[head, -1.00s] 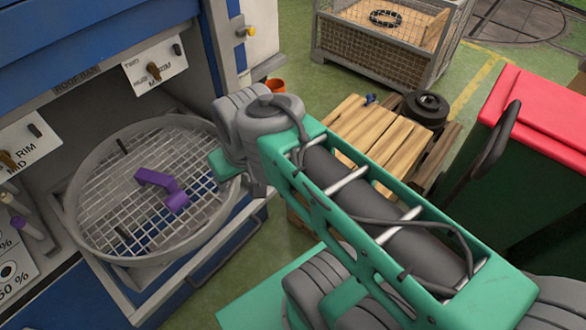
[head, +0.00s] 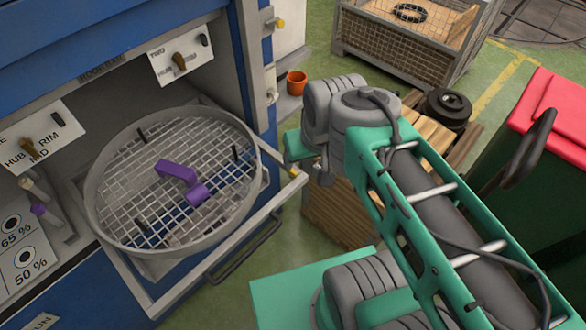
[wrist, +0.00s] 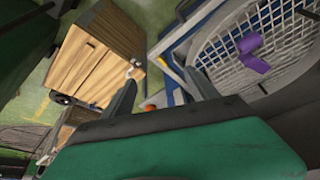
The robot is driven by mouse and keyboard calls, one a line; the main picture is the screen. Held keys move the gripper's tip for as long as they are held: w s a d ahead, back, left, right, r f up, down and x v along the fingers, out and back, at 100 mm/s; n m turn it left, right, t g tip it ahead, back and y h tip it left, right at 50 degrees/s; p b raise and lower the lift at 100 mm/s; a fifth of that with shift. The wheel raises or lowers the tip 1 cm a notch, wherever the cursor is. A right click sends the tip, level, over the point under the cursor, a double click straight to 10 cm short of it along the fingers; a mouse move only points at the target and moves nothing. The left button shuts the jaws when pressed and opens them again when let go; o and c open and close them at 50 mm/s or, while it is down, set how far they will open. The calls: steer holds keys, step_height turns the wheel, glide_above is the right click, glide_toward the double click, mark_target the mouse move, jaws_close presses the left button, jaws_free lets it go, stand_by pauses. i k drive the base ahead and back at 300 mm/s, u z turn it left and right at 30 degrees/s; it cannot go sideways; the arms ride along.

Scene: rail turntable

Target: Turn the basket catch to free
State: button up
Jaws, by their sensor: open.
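The round mesh basket (head: 93,190) sits on a pulled-out frame at the blue machine, with a purple bent part (head: 180,180) lying on its mesh. The basket also shows at the right of the wrist view (wrist: 207,62). A small yellow-tipped piece (head: 295,172), which looks like the catch, is at the frame's right corner; its setting is too small to read. My gripper (wrist: 160,85) is open and empty, its two dark fingers spread.
An orange pot (head: 297,83) stands on the floor behind my gripper. Wooden crates (head: 335,215), a black disc (head: 449,108) and a red-lidded bin (head: 560,110) stand to the right.

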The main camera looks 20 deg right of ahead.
mark_target(292, 173)
steer(key=u, duration=0.15)
steer(key=k, duration=0.5)
steer(key=u, duration=0.65)
steer(key=k, duration=0.85)
steer(key=u, duration=0.45)
steer(key=i, duration=1)
steer(key=u, duration=0.65)
